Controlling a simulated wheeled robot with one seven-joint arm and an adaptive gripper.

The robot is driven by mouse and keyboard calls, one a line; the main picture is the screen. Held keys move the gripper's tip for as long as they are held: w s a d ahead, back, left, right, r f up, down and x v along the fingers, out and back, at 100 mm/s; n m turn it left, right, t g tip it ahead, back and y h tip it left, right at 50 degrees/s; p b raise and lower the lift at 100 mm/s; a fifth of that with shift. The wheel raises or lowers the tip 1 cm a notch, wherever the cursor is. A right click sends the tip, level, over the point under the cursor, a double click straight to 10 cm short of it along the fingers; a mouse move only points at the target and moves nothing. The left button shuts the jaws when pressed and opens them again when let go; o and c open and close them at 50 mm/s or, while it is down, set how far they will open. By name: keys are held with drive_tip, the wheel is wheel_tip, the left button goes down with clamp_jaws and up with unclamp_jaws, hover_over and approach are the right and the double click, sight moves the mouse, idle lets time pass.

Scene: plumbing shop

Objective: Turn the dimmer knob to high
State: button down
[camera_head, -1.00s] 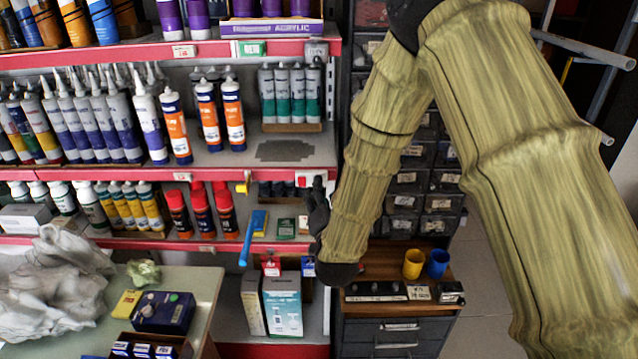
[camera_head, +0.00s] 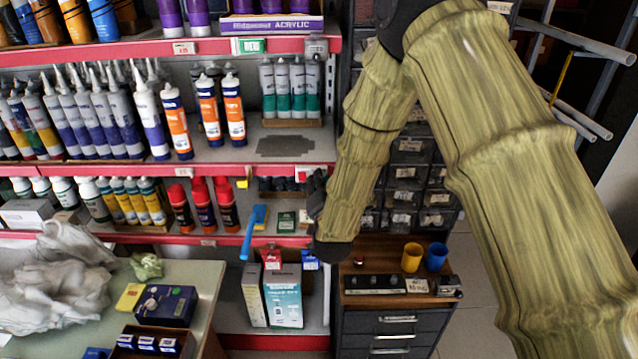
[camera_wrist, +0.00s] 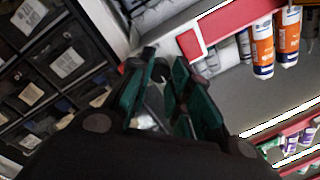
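I cannot make out the dimmer knob for certain. A black panel with small raised parts (camera_head: 375,284) lies on the wooden cabinet top. A small dark box (camera_head: 448,286) sits at its right end. A small grey box (camera_head: 316,47) is fixed on the upper red shelf rail. My gripper (camera_head: 315,195) is dark and small in the head view, in front of the shelf's right end and above the panel. In the wrist view my gripper (camera_wrist: 166,66) shows green-padded fingers with a narrow gap and nothing clearly held. The arm's wrist hides part of the shelf and cabinet.
The shelf holds several tubes (camera_head: 208,110) and red-capped cans (camera_head: 202,204). A blue brush-like tool (camera_head: 253,232) sticks out from it. A yellow cup (camera_head: 412,257) and a blue cup (camera_head: 437,257) stand on the cabinet. Parts drawers (camera_head: 405,172) are behind my arm.

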drive_tip(key=shift+f+m+b, duration=0.15)
drive_tip(key=shift+m+b, duration=0.15)
drive_tip(key=shift+b, duration=0.3)
drive_tip(key=shift+a+f+m+h+b, duration=0.1)
drive_tip(key=shift+m+h+b, duration=0.65)
drive_tip(key=shift+m+b, duration=5.4)
drive_tip(key=shift+a+m+h+b, duration=0.15)
drive_tip(key=shift+m+h+b, duration=0.55)
drive_tip(key=shift+m+b, duration=5.45)
drive_tip(key=shift+a+f+m+h+b, duration=0.1)
drive_tip(key=shift+m+h+b, duration=0.65)
drive_tip(key=shift+m+b, duration=5.4)
drive_tip(key=shift+r+n+b, duration=0.15)
drive_tip(key=shift+n+b, duration=0.7)
drive_tip(key=shift+b, duration=0.35)
